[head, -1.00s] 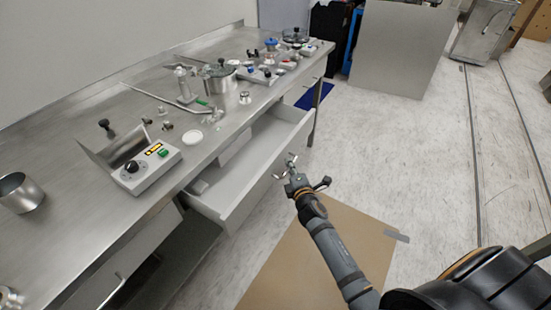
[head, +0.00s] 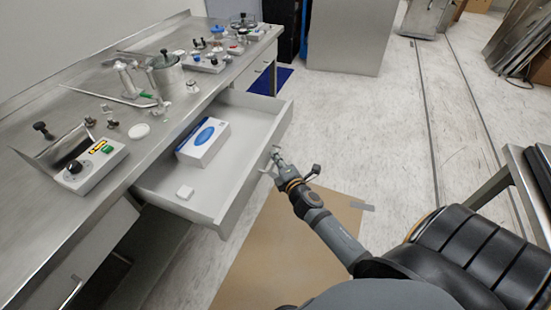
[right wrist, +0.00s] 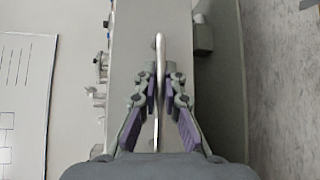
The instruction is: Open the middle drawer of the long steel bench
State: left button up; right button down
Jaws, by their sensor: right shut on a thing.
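The middle drawer (head: 226,213) of the long steel bench (head: 165,125) stands well out from the bench front. In the right wrist view the handle (right wrist: 160,70) runs between the two purple-padded fingers. My left gripper is not in view.
Pots, valves and a control box (head: 90,165) crowd the bench top. A tan mat (head: 275,240) lies on the floor below my right arm. A grey panel (head: 350,35) stands at the back. Open floor lies right of the drawer.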

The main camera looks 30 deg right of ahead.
jog(key=shift+r, duration=0.1)
jog(key=c, duration=1.7)
grip_release()
jog(key=shift+s, duration=0.15)
jog(key=s, duration=0.3)
jog(key=s+a+r, duration=0.1)
jog(key=s, duration=0.7)
jog(key=shift+s+a+r, duration=0.2)
jog(key=shift+a+r, duration=0.05)
jog(key=shift+r, duration=0.05)
